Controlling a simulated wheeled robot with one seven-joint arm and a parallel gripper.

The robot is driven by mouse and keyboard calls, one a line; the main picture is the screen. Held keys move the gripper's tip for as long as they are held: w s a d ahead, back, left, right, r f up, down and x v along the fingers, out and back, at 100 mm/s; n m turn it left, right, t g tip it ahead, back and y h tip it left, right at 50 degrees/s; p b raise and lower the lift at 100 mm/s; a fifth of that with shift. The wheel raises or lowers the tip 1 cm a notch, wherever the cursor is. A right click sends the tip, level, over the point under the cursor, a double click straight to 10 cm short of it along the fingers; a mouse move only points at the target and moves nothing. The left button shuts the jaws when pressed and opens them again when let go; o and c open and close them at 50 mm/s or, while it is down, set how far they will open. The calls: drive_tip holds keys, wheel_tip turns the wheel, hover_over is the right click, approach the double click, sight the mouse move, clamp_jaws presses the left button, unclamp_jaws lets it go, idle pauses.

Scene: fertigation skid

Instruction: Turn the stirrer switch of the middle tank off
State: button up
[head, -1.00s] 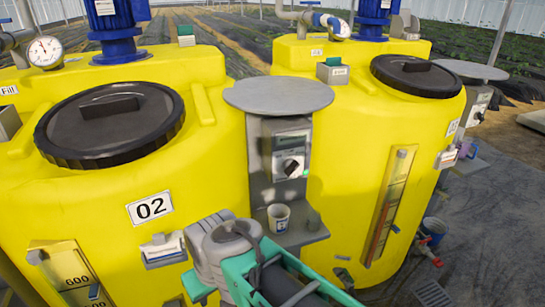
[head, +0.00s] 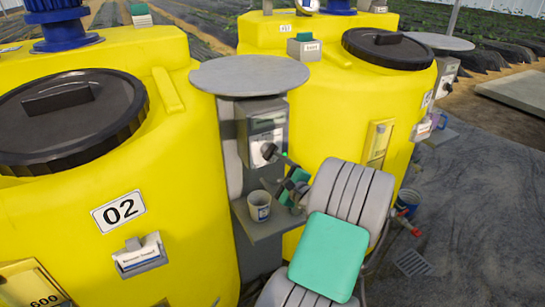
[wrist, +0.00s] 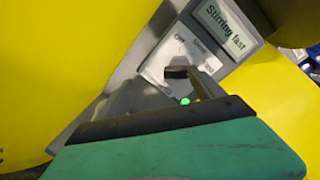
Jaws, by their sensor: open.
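The stirrer switch box (head: 264,122) stands under a round grey cover between yellow tank 02 (head: 185,180) and the yellow tank to its right. Its dark rotary knob (head: 268,151) is on the front face. In the wrist view the knob (wrist: 176,72) sits on a white dial plate (wrist: 172,55), below a display (wrist: 226,26) reading "Stirring fast". A green light (wrist: 185,101) shows near it. My gripper (head: 284,160) is open, its fingertips close to the knob. A finger (wrist: 205,86) reaches up beside the knob; I cannot tell whether they touch.
A white cup (head: 259,206) stands on the grey shelf (head: 262,228) below the box. The round grey cover (head: 248,75) overhangs the box. Tank walls close in on both sides. Open floor (head: 475,210) lies to the right.

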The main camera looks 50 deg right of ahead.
sight(272, 154)
drive_tip(key=w+d+m, duration=0.1)
drive_tip(key=w, duration=0.1)
drive_tip(key=w+d+r+h, duration=0.1)
drive_tip(key=d, duration=0.1)
drive_tip(key=w+d+m+p, duration=0.1)
drive_tip(key=w+d, duration=0.1)
drive_tip(key=shift+w+r+m+t+h, duration=0.15)
drive_tip(key=shift+w+m+t+h, duration=0.15)
drive_tip(key=shift+h, duration=0.1)
drive_tip(key=shift+a, duration=0.1)
drive_tip(key=shift+c, duration=0.6)
drive_tip(key=c, duration=1.3)
drive_tip(key=shift+o, duration=0.2)
